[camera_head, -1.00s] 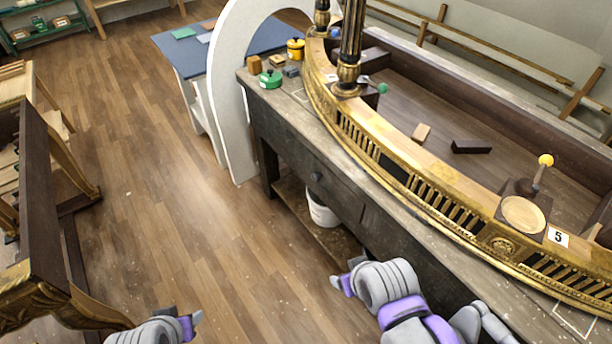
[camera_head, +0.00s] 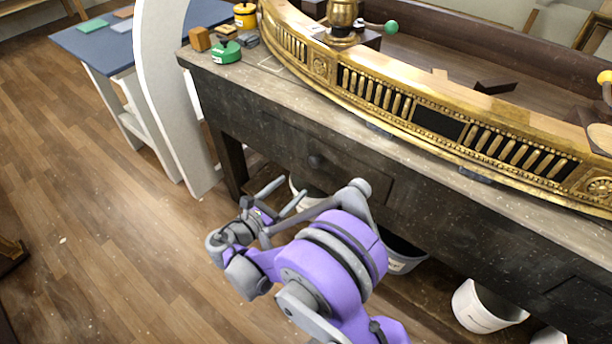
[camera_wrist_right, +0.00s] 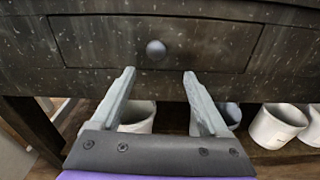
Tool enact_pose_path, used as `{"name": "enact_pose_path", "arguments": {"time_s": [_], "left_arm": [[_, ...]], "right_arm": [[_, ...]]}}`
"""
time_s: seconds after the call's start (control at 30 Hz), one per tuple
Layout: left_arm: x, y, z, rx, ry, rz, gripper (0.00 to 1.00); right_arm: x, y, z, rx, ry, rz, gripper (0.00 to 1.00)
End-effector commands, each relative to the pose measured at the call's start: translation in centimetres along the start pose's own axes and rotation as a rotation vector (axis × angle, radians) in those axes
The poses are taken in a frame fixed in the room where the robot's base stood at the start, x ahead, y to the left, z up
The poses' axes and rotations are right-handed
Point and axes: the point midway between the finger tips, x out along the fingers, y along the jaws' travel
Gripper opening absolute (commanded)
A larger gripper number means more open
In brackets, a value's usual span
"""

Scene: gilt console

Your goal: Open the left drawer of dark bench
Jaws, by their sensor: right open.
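The dark bench (camera_head: 235,110) carries a gilt curved console on its top. Its left drawer (camera_head: 285,150) is shut flush in the front, with a round dark knob (camera_head: 316,160). In the right wrist view the drawer (camera_wrist_right: 220,45) and its knob (camera_wrist_right: 156,49) are plain, the knob a little above and beyond the fingertips, about midway between them. My right gripper (camera_head: 285,192) is open and empty, in front of the bench below the knob. It also shows in the right wrist view (camera_wrist_right: 158,72). My left gripper is out of the head view.
White buckets (camera_head: 487,305) stand below the bench; some show in the right wrist view (camera_wrist_right: 278,124). A white arched panel (camera_head: 165,90) and a blue-topped table (camera_head: 85,42) stand left. A green container (camera_head: 226,52) sits on the bench's left end. Open floor lies to the left.

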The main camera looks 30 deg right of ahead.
Motion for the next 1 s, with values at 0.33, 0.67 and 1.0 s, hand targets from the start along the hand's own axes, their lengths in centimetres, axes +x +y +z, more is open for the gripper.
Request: {"name": "enact_pose_path", "arguments": {"time_s": [0.33,0.67,1.0], "left_arm": [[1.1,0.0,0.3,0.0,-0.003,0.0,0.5],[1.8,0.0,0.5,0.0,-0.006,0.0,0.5],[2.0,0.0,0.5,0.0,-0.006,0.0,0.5]], "right_arm": [[2.3,0.8,-0.7,-0.059,-0.066,0.003,0.78],[8.3,0.9,-0.3,-0.058,-0.064,0.004,0.78],[10.3,0.9,-0.1,-0.057,-0.063,0.007,0.78]]}}
